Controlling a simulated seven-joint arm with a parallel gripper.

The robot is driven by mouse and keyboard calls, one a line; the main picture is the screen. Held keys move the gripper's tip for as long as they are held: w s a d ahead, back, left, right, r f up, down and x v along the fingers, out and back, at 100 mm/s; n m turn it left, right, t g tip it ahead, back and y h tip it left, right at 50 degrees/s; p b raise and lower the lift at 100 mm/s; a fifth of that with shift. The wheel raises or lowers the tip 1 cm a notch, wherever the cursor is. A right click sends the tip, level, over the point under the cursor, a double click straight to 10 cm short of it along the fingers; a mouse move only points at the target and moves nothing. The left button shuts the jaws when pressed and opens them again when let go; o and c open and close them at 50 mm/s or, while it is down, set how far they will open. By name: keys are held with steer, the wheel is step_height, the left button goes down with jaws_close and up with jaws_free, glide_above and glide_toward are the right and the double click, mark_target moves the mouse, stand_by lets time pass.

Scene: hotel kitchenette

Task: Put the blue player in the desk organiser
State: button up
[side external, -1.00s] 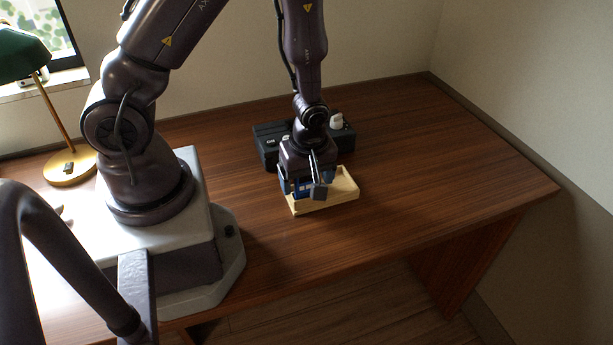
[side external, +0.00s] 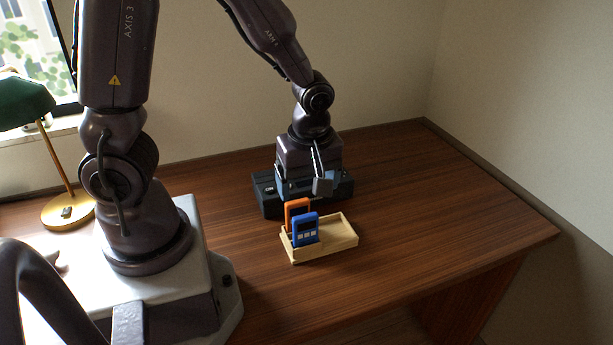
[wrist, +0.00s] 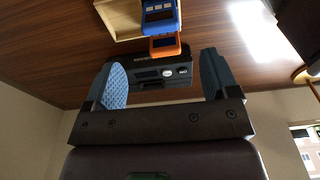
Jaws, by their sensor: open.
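The blue player (side external: 305,230) stands upright in the left part of the light wooden desk organiser (side external: 338,240). An orange player (side external: 297,211) stands just behind it, also at the organiser's left end. In the wrist view the blue player (wrist: 159,12) and the orange player (wrist: 165,45) show at the top, next to the organiser (wrist: 118,18). My gripper (side external: 318,187) is open and empty, above and behind the players, in front of the black device. In the wrist view my gripper (wrist: 160,82) has its fingers wide apart with nothing between them.
A black box-like device (side external: 268,200) with knobs sits behind the organiser, close to my gripper; it also shows in the wrist view (wrist: 150,72). A green lamp with a brass base (side external: 68,211) stands at left. The desk's right side is clear.

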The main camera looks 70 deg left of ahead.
steer(key=s+d+r+m+t, duration=0.2)
steer(key=s+r+m, duration=0.1)
steer(key=r+m, duration=0.6)
steer(key=s+d+r+m+t+h, duration=0.1)
steer(key=s+r+m+t, duration=0.2)
steer(key=r+m, duration=0.6)
steer(key=shift+s+d+t, duration=0.3)
steer(key=shift+s+d, duration=0.1)
steer(key=shift+s, duration=0.05)
